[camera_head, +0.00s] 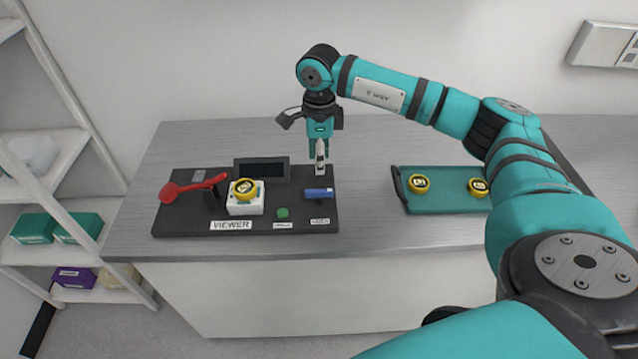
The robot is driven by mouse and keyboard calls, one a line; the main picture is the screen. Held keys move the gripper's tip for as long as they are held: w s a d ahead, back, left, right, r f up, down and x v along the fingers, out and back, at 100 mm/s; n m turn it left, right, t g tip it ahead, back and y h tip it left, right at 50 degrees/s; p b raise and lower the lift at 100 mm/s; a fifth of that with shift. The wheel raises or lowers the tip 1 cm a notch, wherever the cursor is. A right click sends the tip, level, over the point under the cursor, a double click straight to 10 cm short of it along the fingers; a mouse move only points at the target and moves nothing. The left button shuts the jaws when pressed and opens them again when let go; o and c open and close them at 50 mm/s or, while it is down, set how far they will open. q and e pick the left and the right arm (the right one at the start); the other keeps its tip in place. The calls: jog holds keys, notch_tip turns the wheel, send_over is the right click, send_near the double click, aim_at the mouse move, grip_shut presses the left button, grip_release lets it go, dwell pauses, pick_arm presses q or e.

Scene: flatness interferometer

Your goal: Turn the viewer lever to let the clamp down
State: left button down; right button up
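The viewer is a black base (180,221) labelled VIEWER on the grey counter. A red arm (195,186) with a round left end sits on a black post at its left, its right end raised near a yellow-rimmed disc (244,188) on a white block (245,206). A blue handle (318,193) lies at the base's right side; I cannot tell if it is the lever. My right gripper (320,158) points down behind the blue handle, around or just above a small pale upright piece (320,168). Whether it grips that piece is unclear. My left gripper is not in view.
A dark screen (261,170) stands at the back of the base, and a green button (282,213) sits at its front. A teal tray (436,203) with two yellow-rimmed discs is to the right. Shelves (60,160) stand at the left. Counter between base and tray is clear.

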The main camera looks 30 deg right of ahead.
aim_at(319, 190)
notch_tip(319, 190, down, 10)
jog(key=p, duration=0.2)
jog(key=shift+a+f+p, duration=0.1)
jog(key=shift+f+p, duration=0.05)
jog(key=shift+p, duration=0.15)
grip_shut()
